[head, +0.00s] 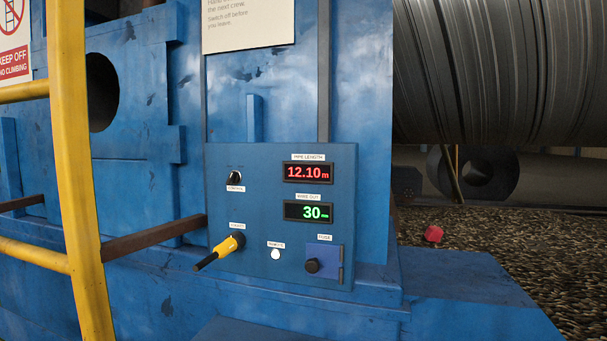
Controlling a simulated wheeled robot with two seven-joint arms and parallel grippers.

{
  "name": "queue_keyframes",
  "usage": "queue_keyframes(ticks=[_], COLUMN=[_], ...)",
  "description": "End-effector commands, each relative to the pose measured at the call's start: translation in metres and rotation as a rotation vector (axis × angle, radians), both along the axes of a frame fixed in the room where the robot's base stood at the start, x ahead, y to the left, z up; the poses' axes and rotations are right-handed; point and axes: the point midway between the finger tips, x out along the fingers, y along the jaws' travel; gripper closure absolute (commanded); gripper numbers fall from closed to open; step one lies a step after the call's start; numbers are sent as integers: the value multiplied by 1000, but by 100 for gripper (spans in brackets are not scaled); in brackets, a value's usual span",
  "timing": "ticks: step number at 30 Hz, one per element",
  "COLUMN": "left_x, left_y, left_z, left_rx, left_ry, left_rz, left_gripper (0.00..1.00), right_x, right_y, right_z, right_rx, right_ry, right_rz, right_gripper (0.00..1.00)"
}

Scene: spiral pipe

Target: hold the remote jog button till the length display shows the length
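The blue control panel (265,215) faces me in the head view. Its red length display (308,172), labelled PIPE LENGTH, reads 12.10 m. Below it, a green display (308,212), apparently labelled WIRE OUT, reads 30, likely mm. A small round white button (275,254) sits low on the panel under a label that seems to read REMOTE. A black knob (234,178) with a CONTROL label is at upper left. A yellow and black plug or handle (222,250) sticks out at lower left. Neither gripper is in view.
Yellow railing (78,170) stands at left. A large spiral pipe (500,70) is at upper right, above dark gravel-like ground with a small red object (433,234).

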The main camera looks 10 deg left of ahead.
Motion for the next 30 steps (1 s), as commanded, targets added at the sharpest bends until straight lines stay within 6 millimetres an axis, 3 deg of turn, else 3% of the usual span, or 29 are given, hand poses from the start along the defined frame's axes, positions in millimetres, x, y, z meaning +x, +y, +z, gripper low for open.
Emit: queue_keyframes(ticks=[2, 3, 7, 8, 30], left_x=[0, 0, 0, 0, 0], left_y=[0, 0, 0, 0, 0], left_z=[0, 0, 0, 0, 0], left_rx=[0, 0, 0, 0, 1], left_ry=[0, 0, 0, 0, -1], left_rz=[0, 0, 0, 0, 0], left_gripper=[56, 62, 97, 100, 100], right_x=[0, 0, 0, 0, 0], right_y=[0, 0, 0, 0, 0], right_z=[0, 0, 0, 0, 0], right_rx=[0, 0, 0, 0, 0], right_ry=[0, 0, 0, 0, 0], right_rz=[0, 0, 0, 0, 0], right_gripper=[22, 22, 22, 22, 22])
